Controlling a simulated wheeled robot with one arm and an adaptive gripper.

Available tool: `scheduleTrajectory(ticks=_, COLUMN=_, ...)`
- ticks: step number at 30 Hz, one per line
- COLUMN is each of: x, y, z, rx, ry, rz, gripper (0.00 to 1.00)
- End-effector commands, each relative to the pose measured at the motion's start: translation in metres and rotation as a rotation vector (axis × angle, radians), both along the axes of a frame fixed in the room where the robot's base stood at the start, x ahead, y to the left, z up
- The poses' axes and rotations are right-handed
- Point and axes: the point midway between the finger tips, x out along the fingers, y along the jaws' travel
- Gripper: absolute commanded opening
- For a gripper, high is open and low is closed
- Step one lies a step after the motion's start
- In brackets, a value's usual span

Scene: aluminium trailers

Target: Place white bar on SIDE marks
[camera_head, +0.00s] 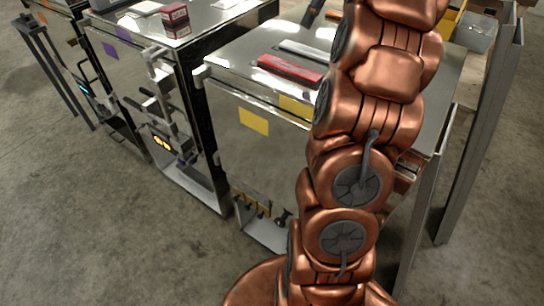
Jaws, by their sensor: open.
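A pale whitish bar (306,51) lies on the shiny top of the nearer aluminium trailer (232,56); its right end runs behind my copper arm. A red bar (290,69) lies in front of it, roughly parallel and apart. Two yellow square marks are on the trailer's front side: one in full view (254,121), the other (297,107) partly hidden by my arm. I can read no SIDE lettering. My arm rises through the right of the view and leaves at the top; my gripper is not seen.
Grey posts (481,120) stand at right. An open box (474,35) is at the back right. Concrete floor at front left is clear.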

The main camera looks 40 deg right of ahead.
Motion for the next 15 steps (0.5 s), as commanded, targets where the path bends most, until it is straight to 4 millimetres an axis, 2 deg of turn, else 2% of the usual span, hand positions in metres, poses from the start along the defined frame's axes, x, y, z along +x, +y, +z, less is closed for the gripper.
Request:
scheduleTrajectory(ticks=1, x=0.002, y=0.022, z=-0.001, rx=-0.016, ry=0.003, rz=0.086, gripper=0.66)
scheduleTrajectory(ticks=7, x=0.000, y=0.102, z=-0.020, rx=-0.092, ry=0.011, rz=0.465, gripper=0.66)
scheduleTrajectory(ticks=11, x=-0.011, y=0.152, z=-0.035, rx=-0.139, ry=0.014, rz=0.719, gripper=0.66)
scheduleTrajectory(ticks=15, x=-0.033, y=0.201, z=-0.055, rx=-0.188, ry=0.018, rz=0.992, gripper=0.66)
